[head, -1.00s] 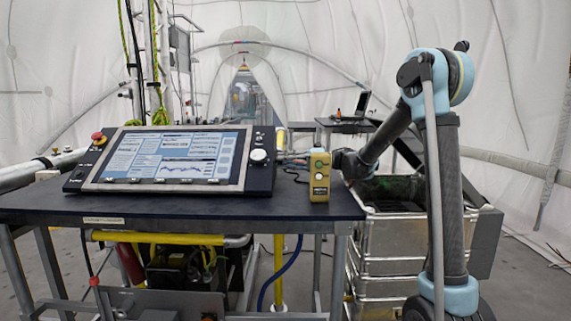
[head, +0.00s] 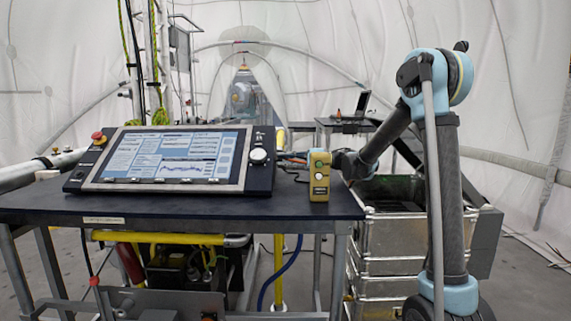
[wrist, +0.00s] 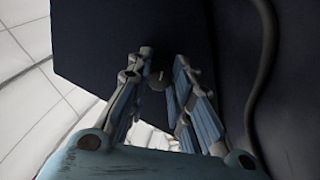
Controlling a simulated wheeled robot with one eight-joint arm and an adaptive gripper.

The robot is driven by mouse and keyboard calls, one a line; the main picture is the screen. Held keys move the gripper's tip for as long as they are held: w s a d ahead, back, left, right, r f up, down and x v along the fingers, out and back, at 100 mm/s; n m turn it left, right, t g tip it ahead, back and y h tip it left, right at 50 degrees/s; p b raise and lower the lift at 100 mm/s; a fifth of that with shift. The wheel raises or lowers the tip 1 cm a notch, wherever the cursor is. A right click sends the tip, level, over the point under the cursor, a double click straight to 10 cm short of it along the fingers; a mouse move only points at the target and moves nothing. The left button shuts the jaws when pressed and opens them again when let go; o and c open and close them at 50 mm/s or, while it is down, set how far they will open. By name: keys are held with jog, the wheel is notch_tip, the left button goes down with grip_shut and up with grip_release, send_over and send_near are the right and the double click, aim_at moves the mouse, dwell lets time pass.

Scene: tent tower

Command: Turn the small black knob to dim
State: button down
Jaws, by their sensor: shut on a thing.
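The small black knob (wrist: 157,79) shows in the wrist view as a small dark round piece between my fingertips, against a dark panel. My gripper (wrist: 161,70) has its two blue-grey fingers closed in on either side of it. The fingers hide part of the knob, and I cannot read its setting. In the head view the console (head: 258,180) stands on the table with its screen lit. My gripper (head: 288,158) is at the console's right side, partly hidden behind a yellow handheld box.
The yellow box (head: 319,176) stands upright on the dark table (head: 210,207), close in front of my wrist. A white knob (head: 258,156) and a red button (head: 98,137) are on the console. A cable (wrist: 264,60) runs at the right in the wrist view. Metal crates (head: 390,245) stand right of the table.

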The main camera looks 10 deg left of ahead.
jog(key=shift+w+f+m, duration=0.1)
jog(key=shift+w+m, duration=0.05)
jog(key=shift+m, duration=0.95)
jog(key=c, duration=1.5)
grip_release()
jog(key=shift+f, duration=0.1)
jog(key=shift+o, duration=0.2)
jog(key=v, duration=1.2)
